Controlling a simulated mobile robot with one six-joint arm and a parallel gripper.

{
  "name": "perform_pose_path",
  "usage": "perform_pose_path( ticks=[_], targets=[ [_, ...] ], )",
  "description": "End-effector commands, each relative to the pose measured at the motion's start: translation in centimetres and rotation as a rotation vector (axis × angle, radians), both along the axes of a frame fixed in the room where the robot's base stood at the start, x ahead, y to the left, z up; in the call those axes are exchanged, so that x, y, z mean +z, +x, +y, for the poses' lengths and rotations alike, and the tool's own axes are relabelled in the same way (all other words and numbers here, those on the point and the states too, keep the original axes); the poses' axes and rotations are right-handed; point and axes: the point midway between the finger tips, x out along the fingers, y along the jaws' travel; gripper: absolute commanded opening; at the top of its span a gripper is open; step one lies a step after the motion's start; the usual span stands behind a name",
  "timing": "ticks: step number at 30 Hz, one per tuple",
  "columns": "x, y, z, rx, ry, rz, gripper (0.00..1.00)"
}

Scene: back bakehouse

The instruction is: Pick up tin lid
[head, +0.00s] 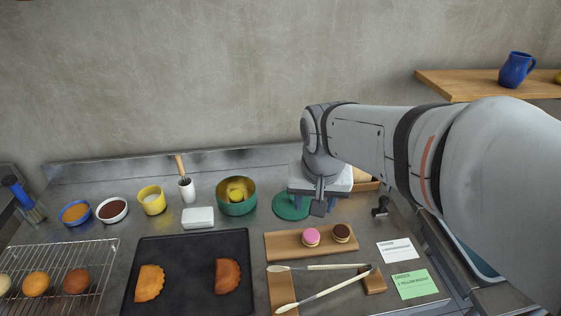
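The tin lid appears to be the flat green disc (289,207) on the steel counter, right of the round green tin (237,208). The tin stands open with yellow things inside. My gripper (318,207) hangs over the counter at the lid's right side, pointing down.
A wooden board (285,246) with a pink and a dark round sweet lies in front of the lid. A dark baking tray (190,262) lies front left. A white block (198,217) sits left of the tin. Tongs (320,291) and cards (414,285) lie front right.

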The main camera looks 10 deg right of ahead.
Motion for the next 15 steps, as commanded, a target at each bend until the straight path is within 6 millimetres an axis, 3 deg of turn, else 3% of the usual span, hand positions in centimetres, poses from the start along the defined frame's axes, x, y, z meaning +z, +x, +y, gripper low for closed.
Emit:
perform_pose_path(
  ticks=[1, 9, 15],
  targets=[
    [-0.9, 2.0, 0.0, -0.047, 0.004, 0.018, 0.47],
    [-5.1, 11.6, 0.1, -0.31, 0.023, 0.068, 0.47],
    [-9.0, 17.0, 0.4, -0.47, 0.027, 0.092, 0.47]
  ],
)
